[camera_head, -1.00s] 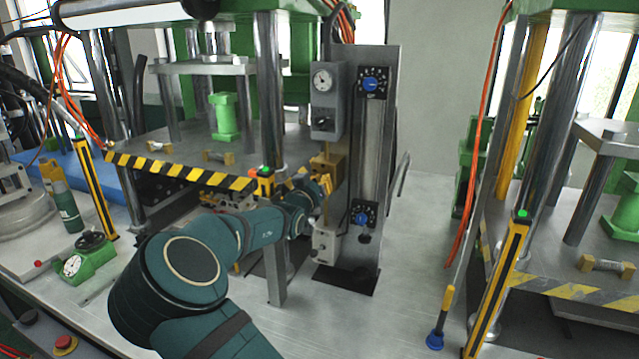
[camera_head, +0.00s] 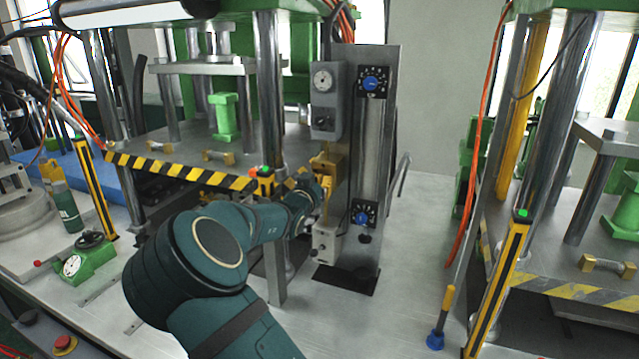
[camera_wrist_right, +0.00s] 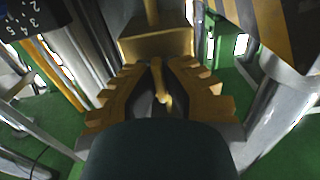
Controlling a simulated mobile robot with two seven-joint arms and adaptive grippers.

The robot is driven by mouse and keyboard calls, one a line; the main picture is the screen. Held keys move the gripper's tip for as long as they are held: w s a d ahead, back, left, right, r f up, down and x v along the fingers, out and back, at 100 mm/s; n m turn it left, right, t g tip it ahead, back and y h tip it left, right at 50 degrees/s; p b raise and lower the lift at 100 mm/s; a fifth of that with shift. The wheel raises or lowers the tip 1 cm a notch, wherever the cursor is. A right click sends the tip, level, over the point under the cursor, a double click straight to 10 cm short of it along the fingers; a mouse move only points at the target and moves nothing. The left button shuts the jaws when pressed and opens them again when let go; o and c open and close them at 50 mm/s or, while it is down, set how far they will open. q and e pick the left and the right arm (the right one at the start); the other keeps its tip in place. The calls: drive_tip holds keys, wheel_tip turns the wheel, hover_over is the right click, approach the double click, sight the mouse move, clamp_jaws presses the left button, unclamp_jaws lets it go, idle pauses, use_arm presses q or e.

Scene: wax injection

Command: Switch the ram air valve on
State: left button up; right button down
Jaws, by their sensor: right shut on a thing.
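The ram air valve seems to be the brass block (camera_head: 329,163) on the left side of the grey control column. In the right wrist view the brass block (camera_wrist_right: 155,44) stands just beyond the fingertips, and a thin brass lever (camera_wrist_right: 163,92) reaches from it back between the fingers. My right gripper (camera_head: 318,186) is at the block, its yellow fingers partly hidden by the wrist. In the wrist view my right gripper (camera_wrist_right: 157,70) is closed around the lever. My left gripper is out of view.
The column carries a gauge box (camera_head: 324,95), two blue dials (camera_head: 369,84) and a small lower box (camera_head: 326,243). A press post (camera_head: 268,95) and a striped table edge (camera_head: 180,171) stand close left of my wrist.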

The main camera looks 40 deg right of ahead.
drive_tip(key=c, duration=1.1)
unclamp_jaws()
drive_tip(key=v, duration=1.2)
drive_tip(key=shift+d, duration=0.1)
drive_tip(key=shift+r, duration=0.1)
